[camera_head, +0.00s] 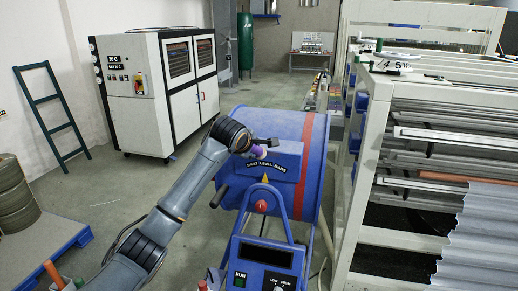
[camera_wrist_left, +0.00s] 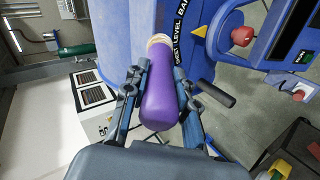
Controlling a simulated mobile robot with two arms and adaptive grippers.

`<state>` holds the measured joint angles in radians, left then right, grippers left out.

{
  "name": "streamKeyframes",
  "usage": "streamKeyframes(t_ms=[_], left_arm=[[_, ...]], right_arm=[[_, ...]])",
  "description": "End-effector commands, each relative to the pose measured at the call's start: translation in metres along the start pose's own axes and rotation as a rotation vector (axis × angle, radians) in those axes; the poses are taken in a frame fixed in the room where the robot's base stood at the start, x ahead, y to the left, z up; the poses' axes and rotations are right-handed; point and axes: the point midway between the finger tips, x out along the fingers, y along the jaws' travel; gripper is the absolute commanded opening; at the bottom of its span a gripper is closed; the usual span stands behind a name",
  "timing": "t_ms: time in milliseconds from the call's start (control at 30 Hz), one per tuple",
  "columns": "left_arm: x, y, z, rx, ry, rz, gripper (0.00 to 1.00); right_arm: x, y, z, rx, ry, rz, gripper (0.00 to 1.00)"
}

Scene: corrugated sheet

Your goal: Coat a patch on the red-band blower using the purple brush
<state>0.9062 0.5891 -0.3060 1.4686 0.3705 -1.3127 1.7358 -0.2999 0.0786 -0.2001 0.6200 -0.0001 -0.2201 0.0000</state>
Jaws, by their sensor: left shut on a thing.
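The blower (camera_head: 318,190) is a large blue drum with a red band (camera_head: 308,135) around its right part, standing in the middle of the head view. Its blue body also fills the upper middle of the left wrist view (camera_wrist_left: 185,25). My left gripper (camera_head: 257,147) is at the upper left of the drum's front. It is shut on the purple brush (camera_wrist_left: 160,98), whose handle lies between the fingers with its pale collar toward the blower. The bristles are hidden, so I cannot tell whether they touch the blower. My right gripper is out of view.
A white rack (camera_head: 362,160) with grey corrugated sheets (camera_head: 480,235) stands close on the right. A control box with a RUN button (camera_head: 240,279) is in front of the drum. A white cabinet (camera_head: 135,100) and green ladder (camera_head: 52,115) stand at the left. Floor between is clear.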

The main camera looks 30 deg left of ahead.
Motion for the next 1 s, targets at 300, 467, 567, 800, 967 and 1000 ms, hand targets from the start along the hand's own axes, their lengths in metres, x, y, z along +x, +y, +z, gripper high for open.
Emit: streamKeyframes(t_ms=[300, 467, 567, 800, 967, 1000], left_arm=[[0.000, -0.003, -0.015, -0.001, 0.002, 0.000, 0.00], [0.000, -0.006, -0.029, -0.001, 0.001, -0.003, 0.00], [0.001, -0.008, -0.035, 0.000, 0.000, -0.001, 0.00], [0.001, -0.008, -0.036, 0.001, 0.000, 0.000, 0.00], [-0.003, -0.011, -0.035, 0.002, 0.000, 0.000, 0.00], [-0.006, -0.014, -0.035, 0.002, 0.000, 0.000, 0.00]], right_arm=[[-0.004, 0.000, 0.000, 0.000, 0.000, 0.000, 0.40], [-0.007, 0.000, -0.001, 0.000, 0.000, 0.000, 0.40], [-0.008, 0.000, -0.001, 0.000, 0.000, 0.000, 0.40], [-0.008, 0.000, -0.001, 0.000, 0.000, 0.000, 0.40], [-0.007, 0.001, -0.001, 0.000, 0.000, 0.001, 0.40], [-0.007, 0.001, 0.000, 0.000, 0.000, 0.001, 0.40]])
